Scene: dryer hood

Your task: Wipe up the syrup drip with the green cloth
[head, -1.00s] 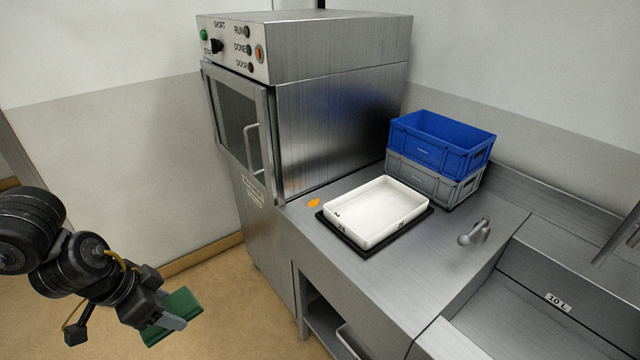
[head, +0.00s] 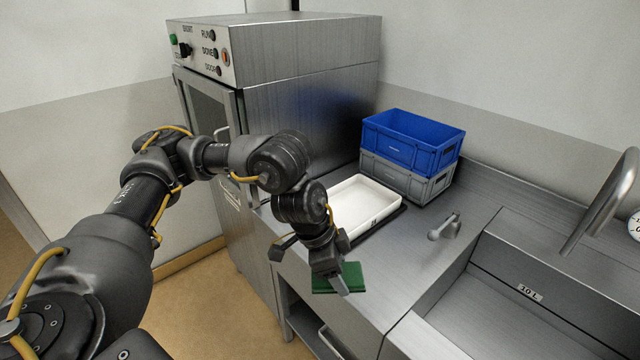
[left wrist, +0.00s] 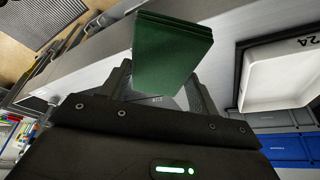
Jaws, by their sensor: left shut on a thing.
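The green cloth (head: 350,278) is a folded pad held in my left gripper (head: 340,284), which is shut on it. In the head view they hang over the front part of the steel counter, in front of the white tray. The cloth also shows in the left wrist view (left wrist: 172,52), sticking out beyond the fingers. The orange syrup drip is hidden in the head view now, behind my left arm; earlier it showed on the counter left of the tray. My right gripper is not in view.
A white tray (head: 366,192) sits on a dark mat on the counter. Behind it a blue crate (head: 412,140) is stacked on a grey crate (head: 404,178). The steel dryer hood (head: 305,100) stands at the left. A sink, tap (head: 603,200) and small spout (head: 445,227) are at right.

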